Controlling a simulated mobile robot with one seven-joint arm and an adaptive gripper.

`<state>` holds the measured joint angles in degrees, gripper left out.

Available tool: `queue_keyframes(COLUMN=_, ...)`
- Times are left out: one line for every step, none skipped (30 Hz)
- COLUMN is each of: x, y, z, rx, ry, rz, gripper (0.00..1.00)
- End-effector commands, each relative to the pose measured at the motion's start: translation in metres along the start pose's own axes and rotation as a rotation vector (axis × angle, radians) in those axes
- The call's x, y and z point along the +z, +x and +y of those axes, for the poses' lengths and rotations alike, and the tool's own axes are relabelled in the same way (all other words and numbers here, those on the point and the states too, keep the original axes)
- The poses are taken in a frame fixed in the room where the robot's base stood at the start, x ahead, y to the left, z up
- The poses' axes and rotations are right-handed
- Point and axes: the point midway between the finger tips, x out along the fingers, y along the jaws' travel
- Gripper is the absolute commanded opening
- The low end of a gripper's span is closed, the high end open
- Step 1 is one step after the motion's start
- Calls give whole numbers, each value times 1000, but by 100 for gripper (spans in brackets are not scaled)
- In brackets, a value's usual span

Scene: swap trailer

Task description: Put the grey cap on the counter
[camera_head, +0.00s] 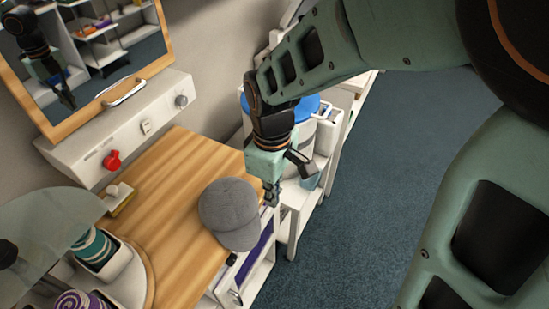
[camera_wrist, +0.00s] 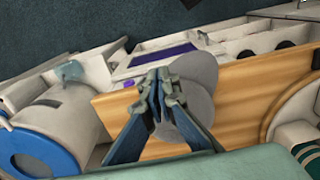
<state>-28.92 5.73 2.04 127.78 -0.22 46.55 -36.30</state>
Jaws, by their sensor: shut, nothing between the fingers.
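The grey cap (camera_head: 229,213) lies on the wooden counter (camera_head: 170,190), at its right edge, with its brim toward the front corner. In the wrist view the cap (camera_wrist: 198,78) is partly hidden behind my fingers, on the wooden counter top (camera_wrist: 240,100). My gripper (camera_head: 270,196) is just right of the cap, by the counter edge, and looks apart from it, though the exact gap is hard to tell. In the wrist view my gripper (camera_wrist: 161,82) has its fingertips together with nothing between them.
A mirror (camera_head: 85,45) and a white panel with a red knob (camera_head: 113,160) stand behind the counter. A round turntable with rolled towels (camera_head: 93,250) takes up the left. A blue-lidded white bin (camera_head: 308,108) is beyond my gripper. The middle of the counter is clear.

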Motion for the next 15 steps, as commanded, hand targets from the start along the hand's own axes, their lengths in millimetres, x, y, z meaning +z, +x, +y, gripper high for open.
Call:
queue_keyframes(x=-1, y=1, z=-1, rx=3, ry=-5, rz=0, gripper=0)
queue_keyframes(x=-1, y=4, z=-1, rx=3, ry=-5, rz=0, gripper=0)
queue_keyframes(x=-1, y=7, z=-1, rx=3, ry=-5, rz=-1, gripper=0)
queue_keyframes(x=-1, y=11, z=-1, rx=2, ry=-5, rz=-1, gripper=0)
queue_keyframes(x=0, y=16, z=-1, rx=1, ry=-5, rz=-2, gripper=0)
queue_keyframes(x=0, y=23, z=-2, rx=0, ry=-4, rz=-4, gripper=0)
queue_keyframes(x=0, y=28, z=-2, rx=-1, ry=-4, rz=-4, gripper=0)
queue_keyframes(x=0, y=34, z=-2, rx=-1, ry=-4, rz=-4, gripper=0)
queue_keyframes(x=0, y=42, z=-1, rx=-1, ry=-4, rz=-4, gripper=0)
queue_keyframes(x=1, y=48, z=-1, rx=-2, ry=-3, rz=-5, gripper=0)
queue_keyframes(x=1, y=54, z=-2, rx=-2, ry=-3, rz=-5, gripper=0)
queue_keyframes(x=1, y=62, z=-2, rx=-2, ry=-3, rz=-5, gripper=0)
queue_keyframes(x=0, y=68, z=-1, rx=-1, ry=-4, rz=-4, gripper=0)
queue_keyframes(x=1, y=73, z=-2, rx=-2, ry=-4, rz=-5, gripper=0)
queue_keyframes(x=0, y=80, z=-2, rx=-1, ry=-4, rz=-4, gripper=0)
